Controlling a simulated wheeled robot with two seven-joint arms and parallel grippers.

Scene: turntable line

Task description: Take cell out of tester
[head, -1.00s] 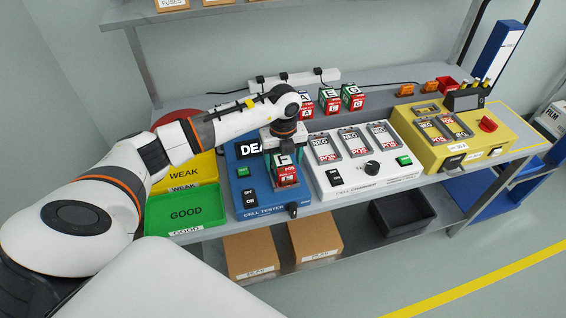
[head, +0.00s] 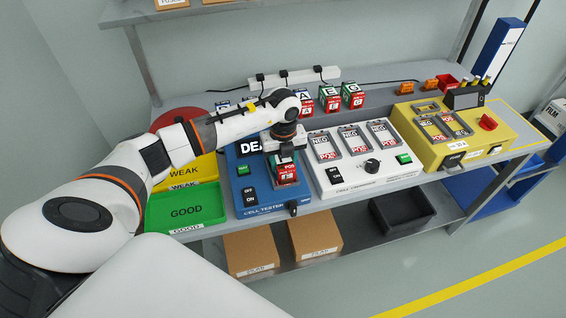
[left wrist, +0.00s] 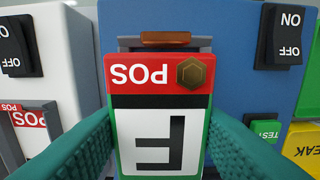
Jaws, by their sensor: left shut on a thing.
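The blue cell tester (head: 239,188) stands on the bench, its dark display partly hidden by my arm and showing the letters "DEA". The cell (head: 286,173), with a red POS end and green sides, is at the tester's bay. My left gripper (head: 285,154) is above it and shut on it. In the left wrist view the cell (left wrist: 160,110) shows its red POS band, a brass hexagonal terminal and a white face with F, between the teal fingers. The tester's copper contact (left wrist: 165,38) shows just beyond the POS end. I cannot tell whether the cell is fully seated. My right gripper is out of view.
A green GOOD tray (head: 186,225) and yellow WEAK tray (head: 205,168) lie left of the tester. A white cell charger (head: 345,183) stands close on its right, then a yellow machine (head: 455,155). More lettered cells (head: 330,100) stand behind.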

